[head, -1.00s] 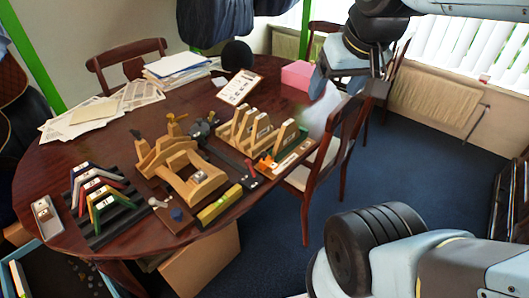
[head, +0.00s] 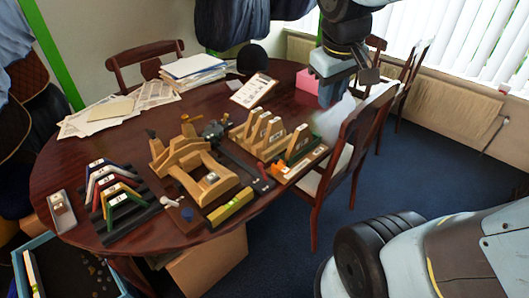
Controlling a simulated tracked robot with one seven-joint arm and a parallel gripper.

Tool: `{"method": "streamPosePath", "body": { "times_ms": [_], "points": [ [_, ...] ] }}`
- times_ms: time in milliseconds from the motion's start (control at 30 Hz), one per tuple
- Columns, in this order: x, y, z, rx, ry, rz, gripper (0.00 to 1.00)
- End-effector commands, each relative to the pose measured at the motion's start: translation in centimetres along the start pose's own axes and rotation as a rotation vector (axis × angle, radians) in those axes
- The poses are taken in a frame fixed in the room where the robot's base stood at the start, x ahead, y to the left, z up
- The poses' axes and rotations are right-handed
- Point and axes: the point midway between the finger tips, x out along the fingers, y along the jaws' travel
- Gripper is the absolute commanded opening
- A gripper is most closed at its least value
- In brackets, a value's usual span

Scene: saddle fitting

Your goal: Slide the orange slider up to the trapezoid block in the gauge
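The gauge (head: 308,161) is a narrow wooden strip at the table's right edge, in the head view. The small orange slider (head: 278,170) sits at its left, near end. My gripper (head: 328,95) hangs above and behind the gauge, near the far right of the table, apart from slider and block. Its fingers are dark and small, so their opening is unclear.
Wooden trapezoid pieces (head: 262,130) stand left of the gauge. A wooden saddle fixture (head: 205,178) and yellow level (head: 230,207) lie mid-table. A black rack (head: 141,212) holds coloured trapezoids. A chair (head: 343,165) stands close to the right edge. A pink box (head: 308,80) is behind.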

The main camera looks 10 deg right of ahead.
Motion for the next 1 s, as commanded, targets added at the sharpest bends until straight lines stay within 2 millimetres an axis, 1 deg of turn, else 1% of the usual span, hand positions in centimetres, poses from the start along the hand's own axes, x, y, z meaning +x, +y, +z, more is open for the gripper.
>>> {"method": "streamPosePath", "body": {
  "times_ms": [33, 233, 467, 667, 867, 1000],
  "points": [
    [0.7, -0.3, -0.8, -0.054, -0.033, 0.007, 0.19],
    [3.5, -1.6, -3.5, -0.271, -0.15, 0.044, 0.0],
    [7.0, -3.6, -6.6, -0.526, -0.272, 0.08, 0.0],
    [10.4, -6.0, -8.9, -0.752, -0.372, 0.106, 0.0],
    [14.1, -9.0, -11.0, -0.979, -0.463, 0.129, 0.0],
    [16.9, -11.4, -12.2, -1.14, -0.524, 0.142, 0.0]
  ]
}}
